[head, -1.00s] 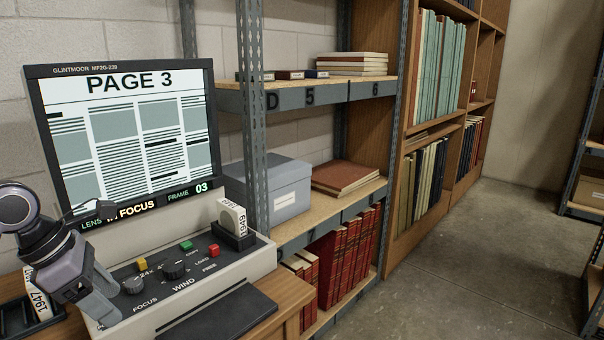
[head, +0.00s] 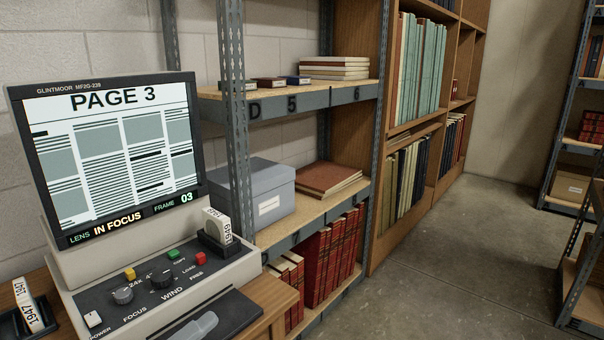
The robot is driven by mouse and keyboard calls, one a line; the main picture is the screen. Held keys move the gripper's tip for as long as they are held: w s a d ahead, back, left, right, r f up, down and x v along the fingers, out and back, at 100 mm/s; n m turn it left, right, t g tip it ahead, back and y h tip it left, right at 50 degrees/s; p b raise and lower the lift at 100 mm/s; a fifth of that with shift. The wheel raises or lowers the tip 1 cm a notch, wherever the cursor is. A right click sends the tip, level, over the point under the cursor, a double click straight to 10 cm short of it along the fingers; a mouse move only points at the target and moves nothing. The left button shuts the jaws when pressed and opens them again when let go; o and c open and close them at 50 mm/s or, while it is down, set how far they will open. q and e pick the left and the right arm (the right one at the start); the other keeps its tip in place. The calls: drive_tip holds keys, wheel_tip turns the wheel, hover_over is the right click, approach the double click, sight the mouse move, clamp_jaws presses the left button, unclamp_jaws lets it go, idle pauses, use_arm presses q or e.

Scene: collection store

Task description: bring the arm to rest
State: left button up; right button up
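Neither of my grippers shows clearly in the head view. A small grey rounded shape (head: 196,326) shows over the black pad at the bottom edge; I cannot tell whether it is part of my arm. The microfilm reader (head: 240,268) stands at the left, its screen (head: 112,160) showing PAGE 3, IN FOCUS and FRAME 03. A white box marked 1949 (head: 217,226) stands in the black holder on the reader's right side. A white box marked 1947 (head: 28,307) sits in a dark tray at the lower left.
A metal shelf unit (head: 237,130) stands right behind the reader, with a grey box (head: 262,198), brown folders (head: 327,180) and red volumes (head: 330,262). A wooden bookcase (head: 385,235) stands beyond it. The floor (head: 450,270) is clear up to another rack (head: 580,290) at the right.

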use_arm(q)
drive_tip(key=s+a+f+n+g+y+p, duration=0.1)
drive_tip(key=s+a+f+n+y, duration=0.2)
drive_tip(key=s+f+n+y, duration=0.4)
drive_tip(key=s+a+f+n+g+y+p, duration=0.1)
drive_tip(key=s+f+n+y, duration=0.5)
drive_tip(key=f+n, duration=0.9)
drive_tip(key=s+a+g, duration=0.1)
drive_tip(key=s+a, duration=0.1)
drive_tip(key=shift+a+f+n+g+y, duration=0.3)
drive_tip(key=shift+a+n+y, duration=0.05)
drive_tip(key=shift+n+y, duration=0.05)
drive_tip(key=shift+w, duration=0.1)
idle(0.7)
